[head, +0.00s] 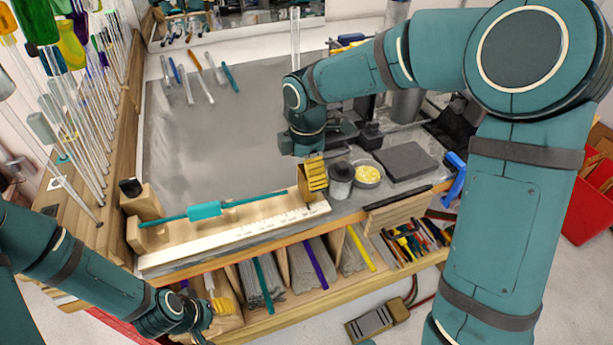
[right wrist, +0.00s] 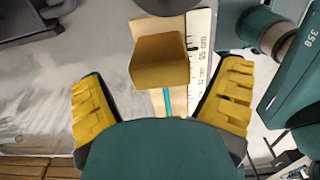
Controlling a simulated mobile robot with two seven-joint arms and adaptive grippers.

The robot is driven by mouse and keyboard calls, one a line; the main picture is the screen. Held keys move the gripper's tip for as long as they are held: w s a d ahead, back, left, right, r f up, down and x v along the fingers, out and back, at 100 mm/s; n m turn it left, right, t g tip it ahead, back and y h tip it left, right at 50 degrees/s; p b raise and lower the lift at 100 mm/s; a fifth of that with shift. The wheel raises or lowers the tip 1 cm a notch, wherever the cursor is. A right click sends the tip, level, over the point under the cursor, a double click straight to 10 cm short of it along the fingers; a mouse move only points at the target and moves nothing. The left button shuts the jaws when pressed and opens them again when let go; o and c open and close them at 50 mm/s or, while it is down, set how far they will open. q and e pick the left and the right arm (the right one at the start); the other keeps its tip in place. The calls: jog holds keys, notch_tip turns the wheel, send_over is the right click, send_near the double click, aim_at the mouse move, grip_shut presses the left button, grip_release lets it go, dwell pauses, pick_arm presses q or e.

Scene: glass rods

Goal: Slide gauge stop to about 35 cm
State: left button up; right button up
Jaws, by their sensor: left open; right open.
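The gauge is a wooden base with a white printed scale (head: 237,236) along the bench's front edge. A teal rod (head: 254,201) with a thicker teal sleeve (head: 204,210) lies along it. A wooden stop block (head: 302,188) stands at the gauge's right end, partly hidden by my right gripper (head: 316,173). In the right wrist view the stop block (right wrist: 160,58) lies between the spread yellow fingers of my right gripper (right wrist: 160,98), with visible gaps on both sides. My left gripper (head: 216,304) is low, in front of the bench; its finger gap is hard to see.
A wooden end block (head: 143,205) with a black knob stands at the gauge's left. Rod bins lie below the front edge. The grey bench middle is clear.

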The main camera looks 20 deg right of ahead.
notch_tip(320, 180, up, 9)
jog(key=shift+f, duration=0.1)
pick_arm(q)
jog(key=shift+s, duration=0.1)
dwell(0.6)
